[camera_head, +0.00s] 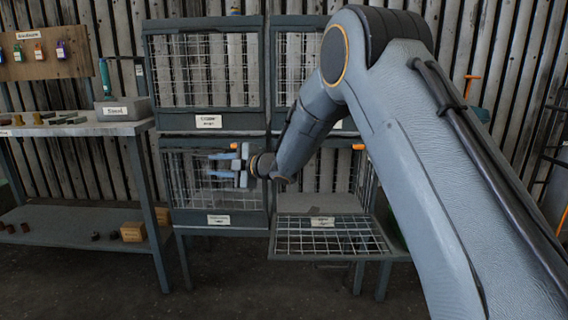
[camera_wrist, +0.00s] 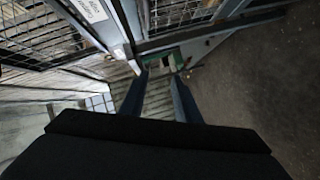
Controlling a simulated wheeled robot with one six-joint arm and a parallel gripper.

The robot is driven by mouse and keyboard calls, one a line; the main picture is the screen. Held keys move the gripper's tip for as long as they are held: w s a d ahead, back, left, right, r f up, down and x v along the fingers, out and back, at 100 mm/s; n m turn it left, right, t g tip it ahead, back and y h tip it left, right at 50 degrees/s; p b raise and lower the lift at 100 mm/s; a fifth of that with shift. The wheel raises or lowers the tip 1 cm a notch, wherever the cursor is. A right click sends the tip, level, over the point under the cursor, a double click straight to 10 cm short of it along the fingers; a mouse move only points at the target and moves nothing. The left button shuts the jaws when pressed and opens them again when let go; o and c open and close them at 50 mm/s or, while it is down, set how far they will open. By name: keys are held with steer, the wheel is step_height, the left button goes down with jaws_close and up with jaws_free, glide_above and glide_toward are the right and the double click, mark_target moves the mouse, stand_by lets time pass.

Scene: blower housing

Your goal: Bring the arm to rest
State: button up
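My arm reaches in from the right of the head view, raised and bent at the elbow. My gripper (camera_head: 212,165) points left in front of the shut lower left mesh door of the locker. Its two blue-grey fingers are apart with nothing visible between them. The wrist view also shows both fingers of my gripper (camera_wrist: 159,76) spread, with a gap between their tips. Whether a fingertip touches the mesh, I cannot tell.
The wire-mesh locker (camera_head: 267,105) has several compartments. Its lower right door (camera_head: 330,236) is folded down flat below my forearm. A workbench (camera_head: 80,128) with a labelled grey box (camera_head: 123,108) stands at left. The dark floor (camera_head: 230,285) in front is clear.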

steer(key=s+d+m+h, duration=1.1)
steer(key=s+d+m, duration=0.35)
steer(key=d, duration=0.35)
steer(key=s+d+f+m+g+h, duration=0.1)
steer(key=s+d+f+m+g, duration=0.15)
steer(key=s, duration=0.95)
steer(key=s+d+f+m+g, duration=0.2)
steer(key=s+d+g, duration=0.15)
steer(key=s, duration=0.75)
steer(key=s+d+f+m+g+h, duration=0.1)
steer(key=s+d+f+m+g, duration=0.2)
steer(key=s, duration=0.9)
steer(key=d+r+m+t+p, duration=0.1)
steer(key=d+r+m+p, duration=0.2)
steer(key=d+r+p, duration=1)
step_height(320, 180, up, 3)
steer(key=p, duration=0.9)
steer(key=shift+m+h, duration=0.3)
steer(key=shift+h, duration=0.1)
steer(key=shift+o, duration=0.2)
steer(key=shift+a, duration=0.15)
